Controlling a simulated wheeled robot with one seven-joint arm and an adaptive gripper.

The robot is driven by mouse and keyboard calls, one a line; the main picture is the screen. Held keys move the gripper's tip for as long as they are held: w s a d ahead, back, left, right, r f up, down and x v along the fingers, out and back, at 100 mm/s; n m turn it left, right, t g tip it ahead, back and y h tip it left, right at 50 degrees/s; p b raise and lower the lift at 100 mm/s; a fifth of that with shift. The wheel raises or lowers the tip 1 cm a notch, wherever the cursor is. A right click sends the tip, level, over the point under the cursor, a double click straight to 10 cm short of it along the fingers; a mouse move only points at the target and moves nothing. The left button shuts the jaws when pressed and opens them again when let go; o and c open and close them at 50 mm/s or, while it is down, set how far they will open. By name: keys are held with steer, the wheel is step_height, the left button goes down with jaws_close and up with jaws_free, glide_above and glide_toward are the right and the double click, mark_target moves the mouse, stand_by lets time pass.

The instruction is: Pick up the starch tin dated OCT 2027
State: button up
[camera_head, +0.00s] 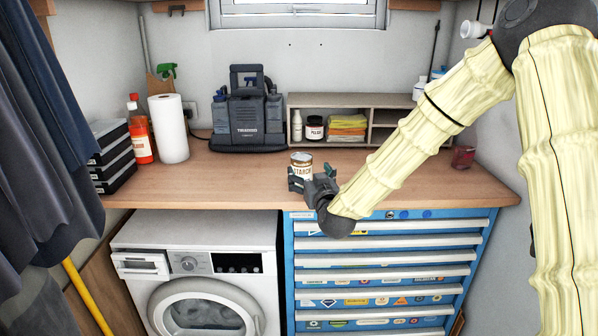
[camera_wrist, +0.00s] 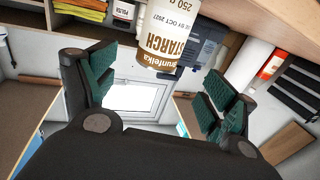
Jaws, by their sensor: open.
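The starch tin (camera_head: 301,161) is a small can with a cream and brown label. It stands upright on the wooden worktop, near the front edge above the drawers.
A black machine (camera_head: 247,115), a paper towel roll (camera_head: 169,129) and a red-orange bottle (camera_head: 139,132) stand behind to the left. A low shelf (camera_head: 350,100) holds a jar and folded cloths. A red jar (camera_head: 463,157) stands at right. The worktop left of the tin is clear.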

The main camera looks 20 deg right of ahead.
mark_target(305, 164)
steer(key=w, duration=0.2)
steer(key=w+d+p, duration=0.1)
steer(key=w, duration=0.1)
steer(key=shift+w+d, duration=0.1)
steer(key=shift+d, duration=0.05)
steer(key=shift+w+r+p, duration=0.15)
steer(key=shift+w+p, duration=0.3)
steer(key=shift+w, duration=0.05)
steer(key=w, duration=0.1)
steer(key=w+p, duration=0.1)
steer(key=w, duration=0.1)
steer(key=shift+a+p, duration=0.3)
steer(key=shift+w, duration=0.65)
steer(key=c, duration=1.4)
steer(key=shift+o, duration=0.2)
